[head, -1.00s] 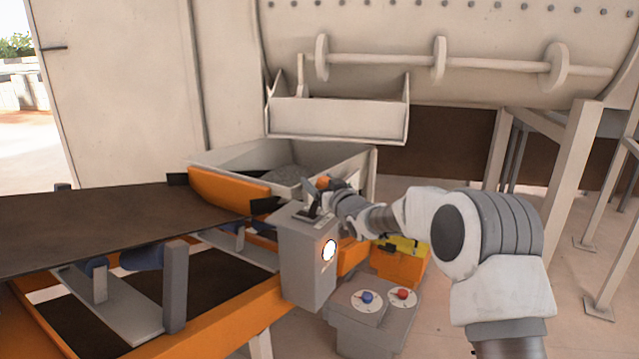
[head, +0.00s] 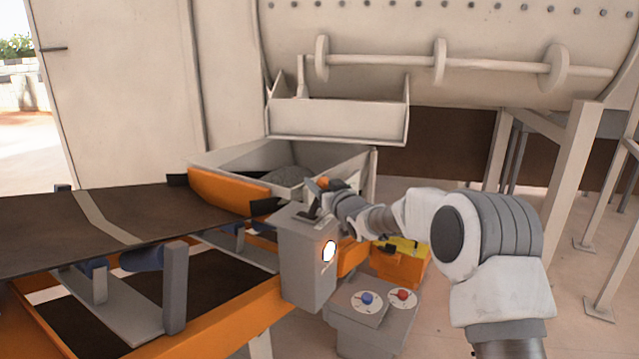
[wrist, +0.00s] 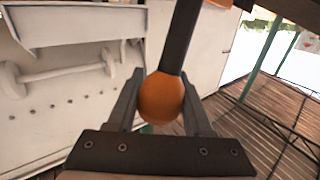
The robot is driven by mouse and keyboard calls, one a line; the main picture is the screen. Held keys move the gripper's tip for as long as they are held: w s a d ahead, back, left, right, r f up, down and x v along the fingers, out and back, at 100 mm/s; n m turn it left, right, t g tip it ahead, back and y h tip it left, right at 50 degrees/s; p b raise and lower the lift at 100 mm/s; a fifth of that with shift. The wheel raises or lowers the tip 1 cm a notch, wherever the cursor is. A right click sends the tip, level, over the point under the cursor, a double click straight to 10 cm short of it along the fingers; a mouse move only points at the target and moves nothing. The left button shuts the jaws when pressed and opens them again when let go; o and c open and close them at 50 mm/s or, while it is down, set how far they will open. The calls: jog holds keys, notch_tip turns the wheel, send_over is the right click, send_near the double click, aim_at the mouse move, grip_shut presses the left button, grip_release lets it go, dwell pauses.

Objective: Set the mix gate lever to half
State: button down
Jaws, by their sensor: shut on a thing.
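The mix gate lever has a dark shaft and an orange ball knob (head: 322,183). It rises from the top of a grey control box (head: 307,258) with a round lit lamp on its side. My gripper (head: 326,188) is at the lever from the right. In the wrist view the orange knob (wrist: 161,98) sits between the two dark fingers of my gripper (wrist: 161,92), with the dark shaft running up past them. My gripper is shut on the knob. The markings for the lever's positions are hidden or too small to read.
A conveyor belt (head: 60,235) with one pale stripe runs in from the left on an orange frame. A hopper (head: 345,160) with grey material stands behind the box. A grey pedestal (head: 375,325) with blue and red knobs and an orange case (head: 400,262) stand at lower right.

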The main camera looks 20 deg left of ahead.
jog(key=shift+n+g+h, duration=0.7)
jog(key=shift+g+h, duration=0.2)
jog(key=a+p, duration=0.2)
jog(key=w+a+p, duration=0.1)
jog(key=a+p, duration=0.1)
jog(key=a, duration=0.1)
jog(key=shift+w+r+p, duration=0.1)
jog(key=shift+w+p, duration=0.05)
jog(key=shift+p, duration=0.25)
jog(key=shift+c, duration=1.6)
grip_release()
jog(key=shift+d, duration=0.1)
jog(key=p+v, duration=0.1)
jog(key=v, duration=1.6)
